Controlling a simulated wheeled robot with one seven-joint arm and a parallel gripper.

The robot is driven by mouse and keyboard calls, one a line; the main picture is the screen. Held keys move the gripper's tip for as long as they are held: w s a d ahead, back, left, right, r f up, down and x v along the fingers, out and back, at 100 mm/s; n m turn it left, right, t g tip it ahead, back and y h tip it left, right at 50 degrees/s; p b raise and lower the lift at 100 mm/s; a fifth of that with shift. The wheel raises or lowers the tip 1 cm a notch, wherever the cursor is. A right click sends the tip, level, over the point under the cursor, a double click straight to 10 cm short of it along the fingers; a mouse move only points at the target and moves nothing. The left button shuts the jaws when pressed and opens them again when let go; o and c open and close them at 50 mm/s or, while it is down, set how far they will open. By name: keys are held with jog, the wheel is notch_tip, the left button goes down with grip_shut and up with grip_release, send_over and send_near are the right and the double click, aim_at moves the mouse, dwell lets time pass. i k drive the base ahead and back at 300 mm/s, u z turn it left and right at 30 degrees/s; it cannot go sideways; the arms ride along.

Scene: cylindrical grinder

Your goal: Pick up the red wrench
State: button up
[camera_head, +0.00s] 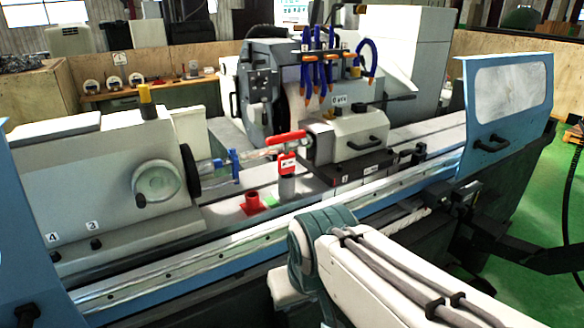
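A red T-shaped tool, which looks like the red wrench (287,139), stands upright near the middle of the grinder's bed. Its red bar slants up to the right, and a red part with a pale label sits below it. Under that is a grey cylinder (287,186); I cannot tell whether it belongs to the tool. My pale arm with its teal joint reaches in from the lower right, in front of the machine and apart from the red tool. I cannot make out my gripper in this view.
A shaft with a blue clamp (235,163) runs behind the red tool. A red square-based holder (252,204) and a green patch (270,201) lie to its left. The headstock handwheel (158,184) is further left. A blue guard (507,95) stands at right.

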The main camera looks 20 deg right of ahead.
aim_at(286, 161)
jog(key=z, duration=1.55)
jog(key=i, duration=0.9)
jog(key=u, duration=1.9)
jog(key=i, duration=0.5)
